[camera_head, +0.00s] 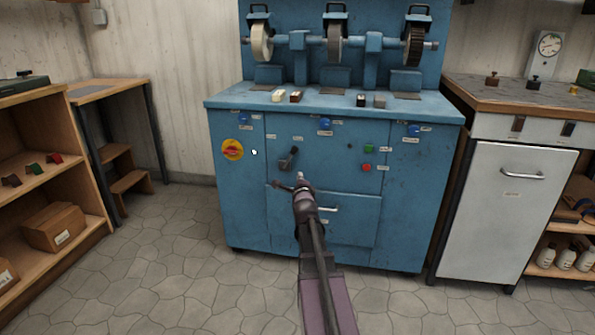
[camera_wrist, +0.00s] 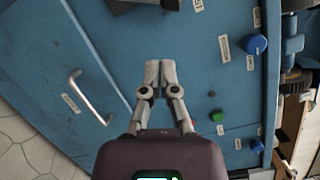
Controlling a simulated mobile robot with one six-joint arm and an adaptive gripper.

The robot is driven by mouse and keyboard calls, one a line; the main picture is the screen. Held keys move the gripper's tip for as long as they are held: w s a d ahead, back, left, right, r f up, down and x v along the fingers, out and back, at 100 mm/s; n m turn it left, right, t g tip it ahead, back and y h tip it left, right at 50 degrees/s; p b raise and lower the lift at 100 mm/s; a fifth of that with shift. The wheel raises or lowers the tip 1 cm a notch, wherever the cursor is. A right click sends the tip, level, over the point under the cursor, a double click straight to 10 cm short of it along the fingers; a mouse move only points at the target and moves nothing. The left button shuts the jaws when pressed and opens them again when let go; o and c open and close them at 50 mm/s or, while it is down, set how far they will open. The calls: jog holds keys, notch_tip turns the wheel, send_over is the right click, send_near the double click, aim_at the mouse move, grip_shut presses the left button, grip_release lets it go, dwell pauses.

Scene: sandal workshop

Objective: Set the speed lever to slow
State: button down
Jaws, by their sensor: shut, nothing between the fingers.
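The speed lever (camera_head: 288,160), most likely the dark lever on the left of the blue machine's front panel, points up and slightly right in the head view. In the wrist view a dark part of it (camera_wrist: 145,4) shows only at the top edge. Small labels sit beside it, too small to read. My gripper (camera_head: 301,179) appears just below and right of the lever in the head view, in front of the panel. In the wrist view my gripper (camera_wrist: 160,70) has its fingertips together and empty, apart from the lever. I cannot tell the exact gap.
The panel also bears a red-and-yellow rotary switch (camera_head: 232,149), a green button (camera_head: 369,148), a red button (camera_head: 367,168) and blue knobs (camera_head: 324,124). A drawer handle (camera_wrist: 86,96) juts out below. Grinding wheels (camera_head: 262,42) stand on top.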

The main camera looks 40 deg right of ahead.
aim_at(289, 158)
jog(key=shift+s+d+f+m+t+h+b, duration=0.15)
jog(key=shift+s+d+f+m+b, duration=0.1)
jog(key=shift+d+m+b, duration=0.25)
jog(key=shift+s+d+f+m+t+h+b, duration=0.1)
jog(key=shift+d+f+m+t+h+b, duration=0.2)
jog(key=shift+d, duration=0.25)
jog(key=shift+s+d+f+m+t+h+b, duration=0.1)
jog(key=shift+s+d+f+m+b, duration=0.1)
jog(key=shift+d+m+b, duration=0.3)
jog(key=shift+w+a+r+p+x, duration=0.3)
jog(key=shift+p+x, duration=0.3)
jog(key=shift+x, duration=1.55)
jog(key=shift+w+a+r+p+x, duration=0.15)
jog(key=shift+a+p+x, duration=0.35)
jog(key=shift+x, duration=1.65)
jog(key=shift+w+a+r+p+x, duration=0.25)
jog(key=shift+p+x, duration=0.4)
jog(key=shift+x, duration=1.45)
jog(key=shift+s, duration=0.1)
